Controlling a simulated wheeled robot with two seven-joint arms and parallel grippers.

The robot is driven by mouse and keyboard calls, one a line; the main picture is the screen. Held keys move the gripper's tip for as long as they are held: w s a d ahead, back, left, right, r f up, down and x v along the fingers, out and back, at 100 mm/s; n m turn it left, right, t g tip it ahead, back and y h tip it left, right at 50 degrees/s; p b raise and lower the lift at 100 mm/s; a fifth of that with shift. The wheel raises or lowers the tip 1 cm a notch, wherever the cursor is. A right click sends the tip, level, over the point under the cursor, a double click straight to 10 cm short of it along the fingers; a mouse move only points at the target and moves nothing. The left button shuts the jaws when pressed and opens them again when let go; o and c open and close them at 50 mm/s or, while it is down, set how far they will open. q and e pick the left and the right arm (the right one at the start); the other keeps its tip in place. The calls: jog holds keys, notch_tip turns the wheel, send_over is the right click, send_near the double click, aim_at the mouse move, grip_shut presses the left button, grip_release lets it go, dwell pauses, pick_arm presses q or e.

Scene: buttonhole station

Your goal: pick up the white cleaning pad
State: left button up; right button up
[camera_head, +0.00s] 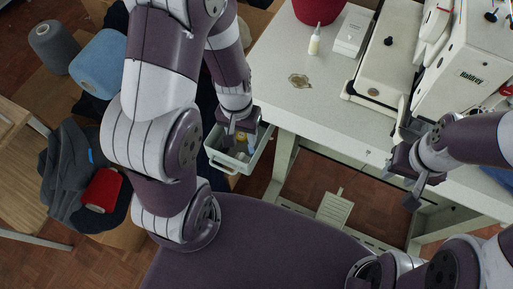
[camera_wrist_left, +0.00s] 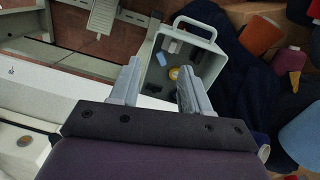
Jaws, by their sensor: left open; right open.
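I cannot clearly make out a white cleaning pad. A pale open bin (camera_head: 222,160) hangs at the left end of the white table and holds several small things; it also shows in the left wrist view (camera_wrist_left: 213,45). Inside are a blue piece (camera_wrist_left: 160,58), a round yellow piece (camera_wrist_left: 173,73) and some grey and dark pieces. My left gripper (camera_head: 239,141) is above the bin, open and empty, its fingers (camera_wrist_left: 160,68) pointing towards it and partly hiding the contents. My right gripper (camera_head: 402,190) is open and empty by the table's front edge, at the right.
The white table (camera_head: 300,105) carries a small bottle (camera_head: 314,41), a white box (camera_head: 352,32), a beige flat piece (camera_head: 299,81) and a sewing machine (camera_head: 480,60). Yarn cones, including a blue one (camera_head: 100,64), and dark cloth (camera_head: 70,170) lie left of the bin.

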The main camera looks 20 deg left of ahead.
pick_arm(q)
notch_tip(320, 180, down, 3)
jog(key=a+p, duration=0.1)
jog(key=p, duration=0.1)
pick_arm(e)
notch_tip(320, 180, up, 4)
jog(key=s, duration=0.1)
pick_arm(q)
jog(key=m+b, duration=0.1)
jog(key=b, duration=0.2)
send_over(241, 156)
jog(key=shift+y, duration=0.4)
jog(key=f, duration=0.6)
jog(key=s+f, duration=0.1)
jog(key=f, duration=0.3)
jog(key=shift+a, duration=0.1)
jog(key=f, duration=0.4)
jog(key=w+f+b, duration=0.1)
jog(key=f, duration=0.1)
jog(key=shift+f, duration=0.2)
grip_shut()
pick_arm(e)
jog(key=f, duration=0.4)
jog(key=shift+w+f, duration=0.25)
